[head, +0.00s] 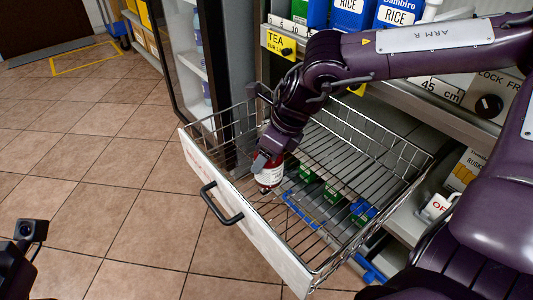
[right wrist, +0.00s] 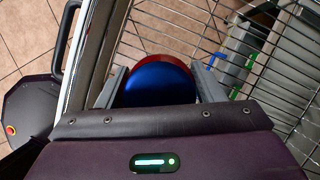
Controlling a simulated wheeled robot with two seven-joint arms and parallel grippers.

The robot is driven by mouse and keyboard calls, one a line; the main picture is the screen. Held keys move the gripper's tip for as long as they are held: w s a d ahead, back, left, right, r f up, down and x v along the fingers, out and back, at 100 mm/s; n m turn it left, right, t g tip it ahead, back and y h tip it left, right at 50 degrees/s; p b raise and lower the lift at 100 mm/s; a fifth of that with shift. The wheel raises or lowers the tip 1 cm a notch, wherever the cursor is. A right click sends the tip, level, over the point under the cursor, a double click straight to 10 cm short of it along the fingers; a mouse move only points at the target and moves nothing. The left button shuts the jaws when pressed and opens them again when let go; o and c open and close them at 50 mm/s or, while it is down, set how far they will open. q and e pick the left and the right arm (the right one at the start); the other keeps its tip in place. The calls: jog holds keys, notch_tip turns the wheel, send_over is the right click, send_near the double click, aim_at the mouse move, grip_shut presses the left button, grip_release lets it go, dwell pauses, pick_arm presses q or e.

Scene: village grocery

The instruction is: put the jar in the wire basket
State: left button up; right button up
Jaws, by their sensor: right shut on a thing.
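The jar (head: 270,175) is red with a pale label; its blue lid shows in the right wrist view (right wrist: 160,84). My right gripper (head: 267,160) is shut on it from above, one finger on each side. The wire basket (head: 345,190) is a pulled-out wire drawer with a white front panel and black handle. The jar is upright or nearly so inside the basket outline, close behind the front panel. I cannot tell whether its base touches the wire floor. A dark part of my left arm (head: 30,232) shows at the lower left edge; its fingers are not clear.
Green and blue packs (head: 333,194) show through the basket's wires. Shelves with rice packs (head: 349,14) and a tea label stand behind. A dark-framed cabinet (head: 190,60) stands to the left of the basket. Open tiled floor (head: 110,180) lies at left.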

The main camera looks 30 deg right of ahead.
jog(key=shift+f+b, duration=0.35)
jog(key=shift+b, duration=0.15)
jog(key=shift+f, duration=0.1)
jog(key=shift+f, duration=0.1)
jog(key=o, duration=1.4)
jog(key=shift+c, duration=0.2)
